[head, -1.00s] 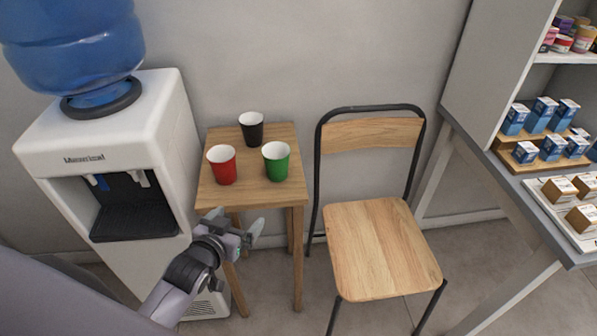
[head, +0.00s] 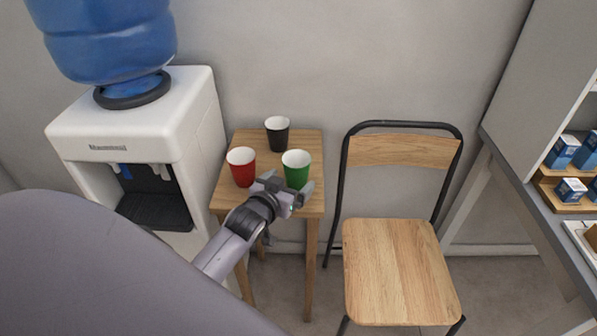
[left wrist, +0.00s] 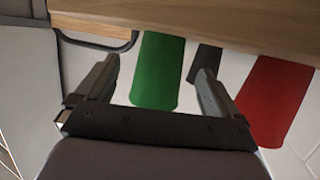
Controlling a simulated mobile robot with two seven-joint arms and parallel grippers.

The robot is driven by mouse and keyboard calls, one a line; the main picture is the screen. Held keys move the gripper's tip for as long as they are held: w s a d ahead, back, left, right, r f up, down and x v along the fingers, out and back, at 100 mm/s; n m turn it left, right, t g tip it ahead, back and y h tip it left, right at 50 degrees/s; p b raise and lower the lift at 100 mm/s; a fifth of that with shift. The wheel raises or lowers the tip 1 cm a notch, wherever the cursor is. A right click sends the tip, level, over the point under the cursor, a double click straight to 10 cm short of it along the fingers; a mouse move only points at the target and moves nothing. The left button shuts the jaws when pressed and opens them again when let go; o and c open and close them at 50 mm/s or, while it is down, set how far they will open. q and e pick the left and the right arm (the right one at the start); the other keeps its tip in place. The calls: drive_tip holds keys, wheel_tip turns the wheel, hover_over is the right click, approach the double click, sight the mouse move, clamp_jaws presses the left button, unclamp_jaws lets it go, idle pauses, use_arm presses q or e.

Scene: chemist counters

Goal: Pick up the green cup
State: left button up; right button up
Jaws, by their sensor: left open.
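The green cup (head: 296,167) stands upright at the right front of a small wooden table (head: 252,135). It also shows in the left wrist view (left wrist: 158,72), where the picture is upside down. My left gripper (head: 288,184) is open and empty, just in front of the green cup, and hides part of its lower side. In the left wrist view the open fingers (left wrist: 157,68) point at the green cup, which shows between them, nearer the left finger. I cannot tell whether they touch it. My right gripper is not in view.
A red cup (head: 241,166) stands left of the green cup, and a black cup (head: 277,136) behind. A white water cooler (head: 190,115) is left of the table. A metal-framed chair (head: 400,270) is to the right, and a counter with blue boxes (head: 571,188) at far right.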

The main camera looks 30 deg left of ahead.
sight(292, 179)
use_arm(q)
drive_tip(key=shift+x, duration=2.4)
drive_tip(key=shift+r, duration=0.1)
drive_tip(key=shift+c, duration=0.4)
drive_tip(key=c, duration=0.9)
